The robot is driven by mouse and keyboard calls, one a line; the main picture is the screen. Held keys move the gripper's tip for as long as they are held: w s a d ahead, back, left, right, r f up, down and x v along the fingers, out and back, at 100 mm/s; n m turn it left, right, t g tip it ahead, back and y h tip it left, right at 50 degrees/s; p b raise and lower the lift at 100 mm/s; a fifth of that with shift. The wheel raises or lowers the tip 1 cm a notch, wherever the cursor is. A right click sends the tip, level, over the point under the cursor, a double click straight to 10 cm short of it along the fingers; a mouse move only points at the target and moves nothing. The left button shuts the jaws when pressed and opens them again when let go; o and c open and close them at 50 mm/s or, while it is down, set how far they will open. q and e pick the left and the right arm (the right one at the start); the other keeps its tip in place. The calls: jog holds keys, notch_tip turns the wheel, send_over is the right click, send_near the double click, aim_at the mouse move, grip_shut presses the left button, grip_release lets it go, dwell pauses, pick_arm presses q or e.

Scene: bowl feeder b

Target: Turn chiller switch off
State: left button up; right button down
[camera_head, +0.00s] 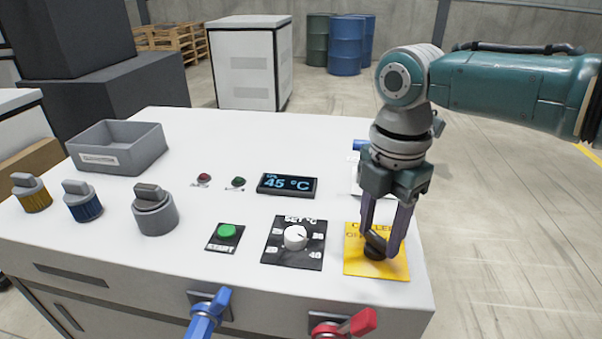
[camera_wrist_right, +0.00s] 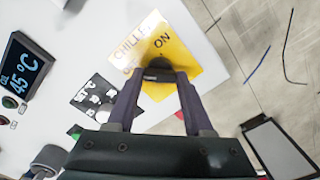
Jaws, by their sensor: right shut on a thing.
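The chiller switch is a black rotary knob (camera_head: 375,246) on a yellow plate (camera_head: 362,268) at the right front of the white bench. My right gripper (camera_head: 384,250) reaches down from above, its two fingers shut on the black knob. In the right wrist view the right gripper (camera_wrist_right: 159,82) has its fingertips on either side of the knob (camera_wrist_right: 157,72). The yellow plate (camera_wrist_right: 181,55) there carries the words CHILLER and ON; the OFF mark is mostly hidden. My left gripper is not in view.
A black dial plate (camera_head: 293,258) with a white knob and a green start button (camera_head: 225,232) lie left of the yellow plate. A display (camera_head: 287,185) reads 45 °C. Blue (camera_head: 208,314) and red (camera_head: 346,325) valve handles stick out at the front edge.

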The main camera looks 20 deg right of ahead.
aim_at(378, 238)
jog(key=shift+a+n, duration=0.1)
jog(key=shift+n, duration=0.2)
jog(key=shift+c, duration=1.4)
grip_release()
notch_tip(378, 238, up, 10)
jog(key=p, duration=0.1)
